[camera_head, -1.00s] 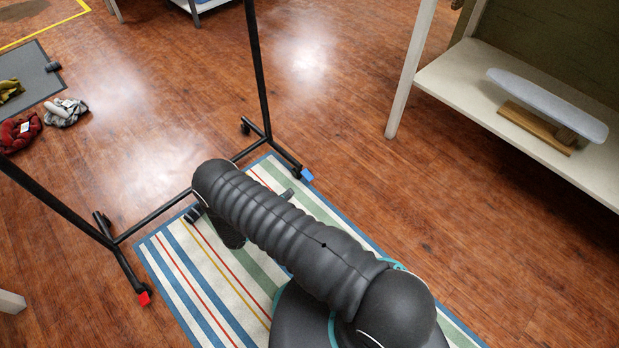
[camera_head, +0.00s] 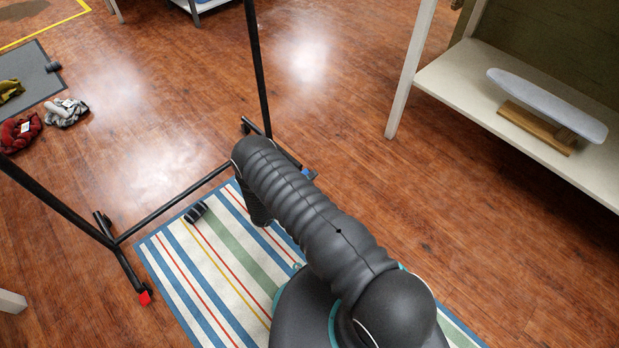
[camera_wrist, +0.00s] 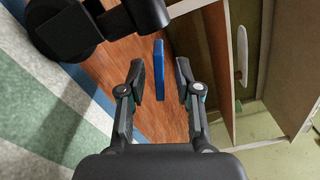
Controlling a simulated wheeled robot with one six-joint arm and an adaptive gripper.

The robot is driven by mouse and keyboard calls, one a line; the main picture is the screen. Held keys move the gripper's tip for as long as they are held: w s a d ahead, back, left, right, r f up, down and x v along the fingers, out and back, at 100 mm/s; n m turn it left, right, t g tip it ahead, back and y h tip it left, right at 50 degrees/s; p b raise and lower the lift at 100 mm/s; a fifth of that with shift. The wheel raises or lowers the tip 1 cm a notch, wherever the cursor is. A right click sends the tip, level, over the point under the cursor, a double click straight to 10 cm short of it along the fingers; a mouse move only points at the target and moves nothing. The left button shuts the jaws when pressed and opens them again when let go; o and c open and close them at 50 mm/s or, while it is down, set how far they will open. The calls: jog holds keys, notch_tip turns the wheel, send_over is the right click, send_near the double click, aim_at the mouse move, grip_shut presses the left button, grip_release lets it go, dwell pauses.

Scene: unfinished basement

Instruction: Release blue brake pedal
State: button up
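The blue brake pedal (camera_head: 310,174) sits at the right caster of the black wheeled rack, just past my arm in the head view. In the wrist view the blue brake pedal (camera_wrist: 159,70) stands as a narrow upright strip, beyond and between the fingertips of my gripper (camera_wrist: 158,88). The fingers are apart, with gaps showing on both sides of the pedal and no contact visible. A dark caster wheel (camera_wrist: 66,34) is at the upper left there. My arm hides part of the rack's right foot in the head view.
A red pedal (camera_head: 145,298) is on the rack's left caster. The striped rug (camera_head: 180,270) lies under my arm. A pale shelf unit (camera_head: 450,85) holding a board stands at the right. Bare wooden floor lies between rug and shelf.

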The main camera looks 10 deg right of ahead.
grip_shut()
jog(key=shift+n+b, duration=0.3)
jog(key=shift+r+n+b, duration=0.25)
jog(key=shift+n+b, duration=0.55)
jog(key=n, duration=0.1)
jog(key=n+b, duration=0.1)
jog(key=shift+s+r+n, duration=0.1)
jog(key=shift+r+n, duration=0.2)
jog(key=shift+r, duration=0.1)
jog(key=shift+r+n+b, duration=0.4)
jog(key=shift+n+b, duration=0.05)
jog(key=shift+n, duration=0.6)
jog(key=shift+r+n+b, duration=0.4)
jog(key=shift+n, duration=0.65)
grip_release()
jog(key=shift+w, duration=0.2)
